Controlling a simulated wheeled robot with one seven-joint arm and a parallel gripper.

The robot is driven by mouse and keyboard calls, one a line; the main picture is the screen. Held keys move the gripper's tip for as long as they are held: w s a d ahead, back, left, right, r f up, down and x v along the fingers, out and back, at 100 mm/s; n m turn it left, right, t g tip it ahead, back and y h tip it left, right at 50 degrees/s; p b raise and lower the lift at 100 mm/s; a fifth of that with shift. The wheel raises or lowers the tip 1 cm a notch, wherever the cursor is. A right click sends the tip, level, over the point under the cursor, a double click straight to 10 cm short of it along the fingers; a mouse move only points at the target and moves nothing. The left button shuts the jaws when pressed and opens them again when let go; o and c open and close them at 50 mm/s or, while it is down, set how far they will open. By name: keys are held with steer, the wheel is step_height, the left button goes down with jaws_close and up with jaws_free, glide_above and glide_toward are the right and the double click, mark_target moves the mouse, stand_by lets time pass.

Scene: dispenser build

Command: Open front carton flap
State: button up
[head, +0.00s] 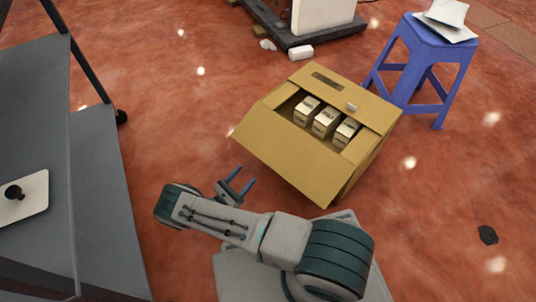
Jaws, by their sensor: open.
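A brown cardboard carton (350,175) stands on the floor in the middle of the head view, turned at an angle. Its front flap (285,145) is folded outward and slopes down on the side facing my arm. The back flap (335,88) lies over the rear of the opening. Several white boxes (323,122) stand in a row inside. A small white item (351,106) lies at the back flap's edge. My gripper (241,179) is open and empty, a little in front of and below the front flap, apparently not touching it.
A blue stool (424,40) with papers (446,20) on it stands behind right of the carton. A grey cart or table (90,200) fills the left side. A dark base (310,35) with a white block (300,52) beside it is behind.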

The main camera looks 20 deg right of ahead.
steer(key=b+x, duration=0.2)
steer(key=x, duration=1.1)
steer(key=shift+w+d+t, duration=0.2)
steer(key=shift+w+t, duration=0.05)
steer(key=shift+t, duration=0.05)
steer(key=shift+r, duration=0.1)
steer(key=shift+c, duration=0.2)
